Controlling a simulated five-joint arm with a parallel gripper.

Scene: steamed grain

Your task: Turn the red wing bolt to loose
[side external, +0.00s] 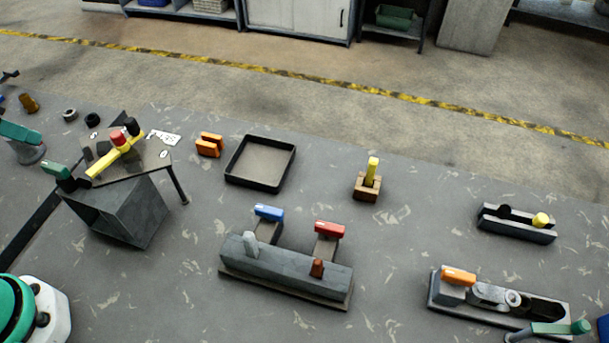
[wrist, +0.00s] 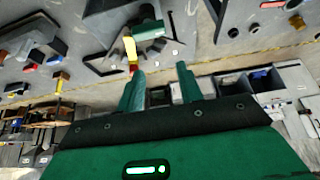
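A red-topped handle (side external: 329,229), which looks like the red wing bolt, is at the right of a dark grey block fixture (side external: 295,266). A blue-topped handle (side external: 268,212) stands to its left on the same fixture. A small red shape (wrist: 29,67), probably the same handle, shows at the left of the wrist view, near a blue one (wrist: 55,60). My gripper (wrist: 160,75) has its two teal fingers apart, with nothing held between them. It is away from the red handle.
A grey stand (side external: 118,210) with a yellow lever (side external: 115,157) is at the left. An empty dark tray (side external: 233,182) and a wooden block with a yellow peg (side external: 371,175) are behind the fixture. An orange-handled fixture (side external: 458,277) is at the right. Bare table lies between.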

